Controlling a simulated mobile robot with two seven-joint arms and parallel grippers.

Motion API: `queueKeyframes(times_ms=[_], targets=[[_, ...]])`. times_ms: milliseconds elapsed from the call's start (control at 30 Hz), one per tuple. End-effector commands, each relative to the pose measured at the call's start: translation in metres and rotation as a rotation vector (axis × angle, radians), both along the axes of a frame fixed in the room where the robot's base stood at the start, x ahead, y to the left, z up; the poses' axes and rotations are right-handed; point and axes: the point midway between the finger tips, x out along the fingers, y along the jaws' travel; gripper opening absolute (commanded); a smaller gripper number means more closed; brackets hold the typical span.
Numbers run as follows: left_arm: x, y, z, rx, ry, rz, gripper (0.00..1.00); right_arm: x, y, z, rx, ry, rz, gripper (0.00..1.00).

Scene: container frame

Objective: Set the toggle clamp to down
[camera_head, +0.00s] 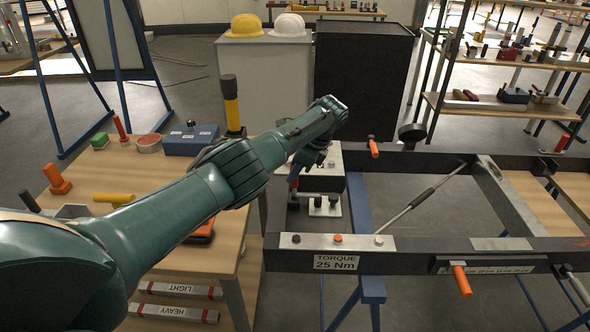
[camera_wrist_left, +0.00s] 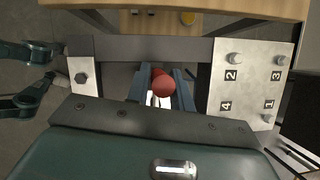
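The toggle clamp (camera_head: 325,206) sits on the beam at the left end of the dark frame, with a pale metal base and a black-tipped part. Its red handle (camera_head: 293,183) appears to stand up, partly covered by my left gripper (camera_head: 300,172). In the left wrist view the handle's red end (camera_wrist_left: 163,86) lies between the two fingers of my left gripper (camera_wrist_left: 162,92). The fingers are close on both sides of it, but whether they press on it is unclear. Most of the clamp is hidden in that view. My right gripper is in neither view.
A plate with numbered bolts (camera_wrist_left: 252,85) lies beyond the clamp. A torque-label plate (camera_head: 336,262) and an orange handle (camera_head: 461,280) are on the near beam. A wooden table (camera_head: 215,258) with tools stands to the left. The frame's middle is open, crossed by a gas strut (camera_head: 420,198).

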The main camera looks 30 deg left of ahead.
Motion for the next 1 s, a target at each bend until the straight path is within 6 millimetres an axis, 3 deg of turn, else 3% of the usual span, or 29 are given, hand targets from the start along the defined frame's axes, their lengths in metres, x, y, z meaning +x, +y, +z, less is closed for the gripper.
queueKeyframes(times_ms=[200,567,1000], targets=[[0.0,0.0,0.0,0.001,0.0,0.001,0.41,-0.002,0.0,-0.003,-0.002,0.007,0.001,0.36],[0.002,-0.003,0.008,0.002,-0.003,0.0,0.41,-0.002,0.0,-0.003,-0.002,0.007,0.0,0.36],[0.011,-0.039,0.089,0.001,-0.004,-0.001,0.41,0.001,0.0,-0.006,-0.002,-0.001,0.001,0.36]])
